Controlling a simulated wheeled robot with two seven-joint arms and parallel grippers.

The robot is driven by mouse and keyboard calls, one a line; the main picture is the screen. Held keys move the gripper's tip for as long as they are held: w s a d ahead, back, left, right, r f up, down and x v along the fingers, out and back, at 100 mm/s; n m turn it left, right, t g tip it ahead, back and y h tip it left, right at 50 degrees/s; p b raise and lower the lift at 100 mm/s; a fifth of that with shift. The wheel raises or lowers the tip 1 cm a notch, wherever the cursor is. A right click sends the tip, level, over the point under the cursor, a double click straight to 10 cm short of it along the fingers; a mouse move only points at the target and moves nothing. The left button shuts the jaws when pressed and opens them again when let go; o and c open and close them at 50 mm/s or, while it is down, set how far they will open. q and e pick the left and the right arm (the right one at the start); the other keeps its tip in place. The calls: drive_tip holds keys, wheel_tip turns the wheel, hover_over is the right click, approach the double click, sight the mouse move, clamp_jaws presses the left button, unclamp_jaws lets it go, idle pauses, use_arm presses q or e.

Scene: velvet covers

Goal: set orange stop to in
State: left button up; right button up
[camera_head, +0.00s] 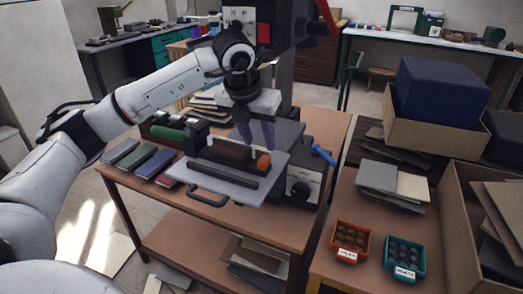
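The orange stop (263,161) is a small orange block at the right end of a dark brown bar (229,151) on the grey plate (270,181) of a bench machine. Whether it is set in or out cannot be told from this view. My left gripper (256,138) points down just above and behind the stop. Its two fingers are apart, with nothing seen between them. I cannot tell whether a fingertip touches the machine behind the bar. My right gripper is not in view.
The machine stands on a brown workbench (314,150). It has a green handle (168,132), a blue lever (323,155) and a dial box (303,187). Coloured books (152,165) lie at left. Orange (352,241) and green (404,257) trays stand on the right table.

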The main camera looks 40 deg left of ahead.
use_arm(q)
drive_tip(key=v, duration=0.2)
drive_tip(key=shift+s+r, duration=0.15)
drive_tip(key=shift+r, duration=0.2)
